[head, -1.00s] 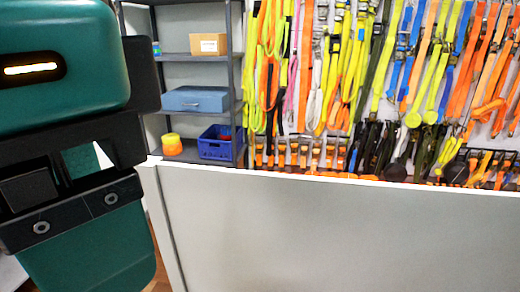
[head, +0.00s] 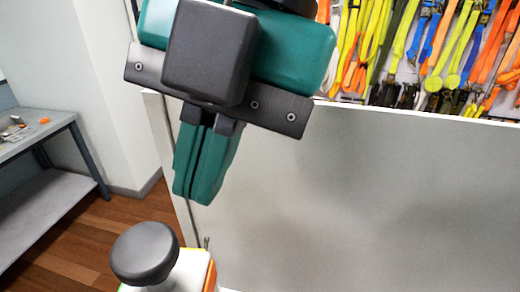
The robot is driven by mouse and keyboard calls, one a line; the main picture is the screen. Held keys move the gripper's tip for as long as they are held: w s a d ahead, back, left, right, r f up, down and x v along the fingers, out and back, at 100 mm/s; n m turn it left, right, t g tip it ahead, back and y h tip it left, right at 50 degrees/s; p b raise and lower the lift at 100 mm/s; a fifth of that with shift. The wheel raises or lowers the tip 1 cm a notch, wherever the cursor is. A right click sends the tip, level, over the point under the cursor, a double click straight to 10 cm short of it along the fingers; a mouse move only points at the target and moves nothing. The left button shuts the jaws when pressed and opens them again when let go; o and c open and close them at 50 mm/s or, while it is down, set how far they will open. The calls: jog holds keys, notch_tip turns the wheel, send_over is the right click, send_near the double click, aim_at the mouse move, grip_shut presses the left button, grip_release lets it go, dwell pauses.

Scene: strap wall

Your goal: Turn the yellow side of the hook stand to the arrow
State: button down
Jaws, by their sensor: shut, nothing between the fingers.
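My gripper (head: 195,196) hangs in the upper left middle of the head view, its two teal fingers pointing down and pressed together with nothing between them. Below and to its left, at the bottom edge, is what looks like the hook stand (head: 193,268), a white-topped block with a dark round knob (head: 144,253) above it. A thin strip of orange and yellow shows along its right edge. A small metal hook or pin stands just behind it. The fingertips are apart from it in the picture. Most of its sides are cut off, and no arrow is in view.
A large grey panel (head: 370,200) fills the right side behind the gripper. Coloured straps (head: 430,50) hang beyond it. A grey bench (head: 40,190) with small items stands at the left. Wooden floor (head: 95,235) lies between bench and panel.

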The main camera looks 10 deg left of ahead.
jog(key=w+d+f+m+t+y+b, duration=0.1)
jog(key=w+d+f+m+y+b, duration=0.2)
jog(key=m, duration=0.9)
jog(key=w+d+f+m+t, duration=0.2)
jog(key=f+m, duration=0.3)
jog(key=m, duration=0.7)
jog(key=w+d+f+m+t+y+b, duration=0.1)
jog(key=w+d+f+m+y+b, duration=0.15)
jog(key=m, duration=0.85)
jog(key=a+r+p+x, duration=0.1)
jog(key=p+x, duration=0.3)
jog(key=x, duration=0.9)
jog(key=shift+a+f, duration=0.2)
